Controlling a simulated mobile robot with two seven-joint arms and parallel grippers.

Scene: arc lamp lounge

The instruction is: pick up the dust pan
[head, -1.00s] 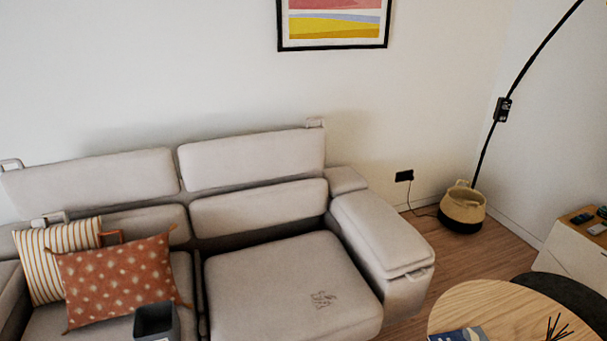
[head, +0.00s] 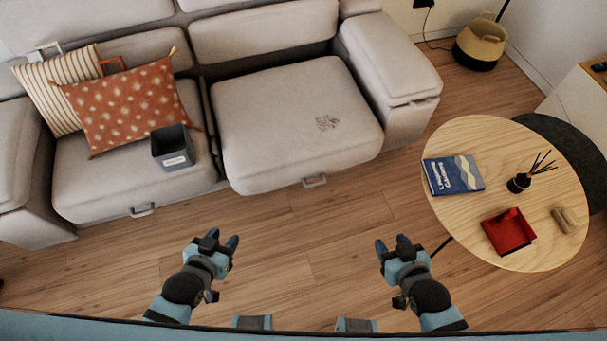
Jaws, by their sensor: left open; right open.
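A red dust pan (head: 509,232) lies on the round wooden table (head: 470,146) at the right of the head view, near the table's front edge. My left gripper (head: 219,241) is open and empty over the floor in front of the sofa. My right gripper (head: 393,244) is open and empty over the floor, left of the table and apart from the dust pan.
On the table are a blue book (head: 453,175), a dark reed diffuser (head: 519,183) and a small tan object (head: 565,219) beside the dust pan. The grey sofa (head: 290,110) holds cushions and a grey bin (head: 173,150). A basket (head: 480,45) stands behind. The floor (head: 300,225) between is clear.

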